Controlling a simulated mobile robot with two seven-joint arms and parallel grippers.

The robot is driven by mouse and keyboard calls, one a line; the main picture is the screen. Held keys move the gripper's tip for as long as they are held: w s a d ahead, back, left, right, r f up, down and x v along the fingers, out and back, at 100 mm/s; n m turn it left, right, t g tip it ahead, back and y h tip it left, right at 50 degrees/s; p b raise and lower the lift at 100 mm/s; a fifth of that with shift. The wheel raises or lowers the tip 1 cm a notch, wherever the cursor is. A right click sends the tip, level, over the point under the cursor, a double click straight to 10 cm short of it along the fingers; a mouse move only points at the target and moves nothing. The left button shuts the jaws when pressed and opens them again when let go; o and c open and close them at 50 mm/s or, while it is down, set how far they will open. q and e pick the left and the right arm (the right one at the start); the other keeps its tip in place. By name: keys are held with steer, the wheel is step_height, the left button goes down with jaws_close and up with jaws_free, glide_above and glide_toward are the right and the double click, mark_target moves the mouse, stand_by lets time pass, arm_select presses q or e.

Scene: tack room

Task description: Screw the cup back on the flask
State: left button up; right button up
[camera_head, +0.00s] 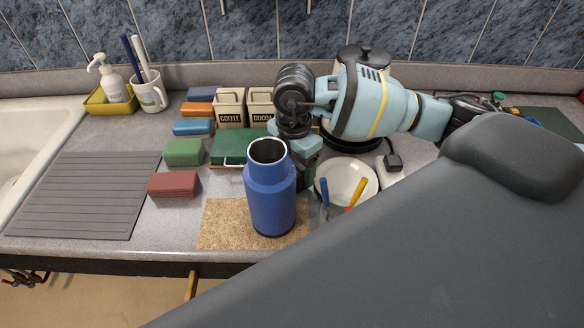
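The blue flask (270,198) stands upright on a cork mat (222,222) near the counter's front edge. Its silver-rimmed mouth is open, with no cup on it. I cannot make out the cup in this view. My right arm comes in from the right, and its wrist points down just behind the flask. My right gripper (305,174) is partly hidden by the flask, so I cannot see its fingertips or whether it holds anything. My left gripper is not in view.
Right of the flask are a white bowl (362,170) and coloured handles (357,191). Coloured blocks (174,184), canisters (230,108) and a mug (150,96) stand left and behind. A grey drainer (85,195) is bare. My large grey arm link covers the lower right.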

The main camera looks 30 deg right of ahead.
mark_target(294, 161)
steer(key=shift+c, duration=0.6)
step_height(294, 161, up, 10)
steer(key=shift+r, duration=0.1)
